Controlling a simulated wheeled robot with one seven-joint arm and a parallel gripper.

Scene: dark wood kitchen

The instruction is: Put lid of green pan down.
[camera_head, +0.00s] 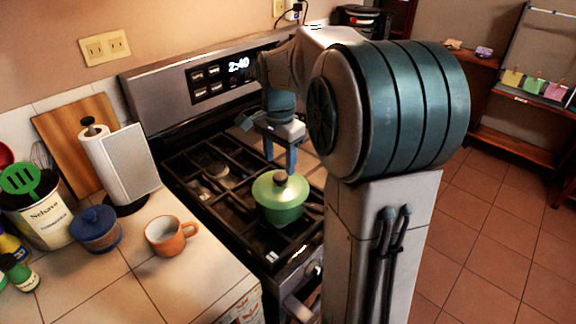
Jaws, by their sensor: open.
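The green pan (283,214) stands on the front of the stove grates. The knob is not visibly gripped. Part of the stove to the right of the pan is hidden behind my arm.
On the tiled counter (165,283) left of the stove stand an orange mug (171,236), a blue-lidded jar (96,229), a paper towel roll (128,167) and a utensil crock (40,218). The stove's grates (213,170) behind the pan are clear.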

